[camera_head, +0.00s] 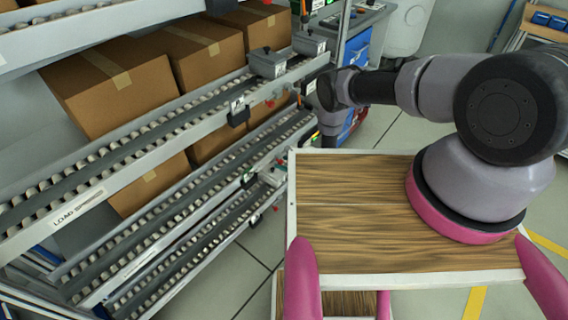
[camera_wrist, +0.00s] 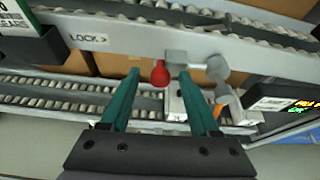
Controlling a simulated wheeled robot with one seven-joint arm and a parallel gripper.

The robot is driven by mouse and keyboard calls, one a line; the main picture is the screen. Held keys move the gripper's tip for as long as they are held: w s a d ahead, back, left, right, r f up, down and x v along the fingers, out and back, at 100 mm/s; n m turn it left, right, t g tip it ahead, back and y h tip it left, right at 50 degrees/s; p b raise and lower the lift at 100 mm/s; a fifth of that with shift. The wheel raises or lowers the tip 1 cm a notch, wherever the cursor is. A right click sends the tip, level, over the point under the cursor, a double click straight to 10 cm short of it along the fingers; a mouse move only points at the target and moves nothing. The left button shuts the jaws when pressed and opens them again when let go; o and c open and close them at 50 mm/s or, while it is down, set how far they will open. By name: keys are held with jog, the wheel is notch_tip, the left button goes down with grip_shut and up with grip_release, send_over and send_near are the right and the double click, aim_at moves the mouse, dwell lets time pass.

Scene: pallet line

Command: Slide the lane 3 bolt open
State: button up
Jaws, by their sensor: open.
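A bolt with a red ball knob (camera_wrist: 160,73) sits on the grey rail of a roller lane in the wrist view. A grey bracket (camera_wrist: 190,57) and a rounded metal end (camera_wrist: 217,69) are right of the knob. My gripper (camera_wrist: 160,74) is open, its two green fingers pointing at the rail. The knob shows between the fingertips; I cannot tell whether they touch it. A "LOCK >" label (camera_wrist: 88,39) is on the rail to the left. No lane number is readable. In the head view my arm reaches to the rack's right end, and the fingers are not clear there.
The flow rack (camera_head: 150,165) has several sloping roller lanes, with cardboard boxes (camera_head: 115,85) behind. Grey bins (camera_head: 267,63) sit near the upper rail's end. My wood-topped deck is in front.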

grip_shut()
dwell(1.3)
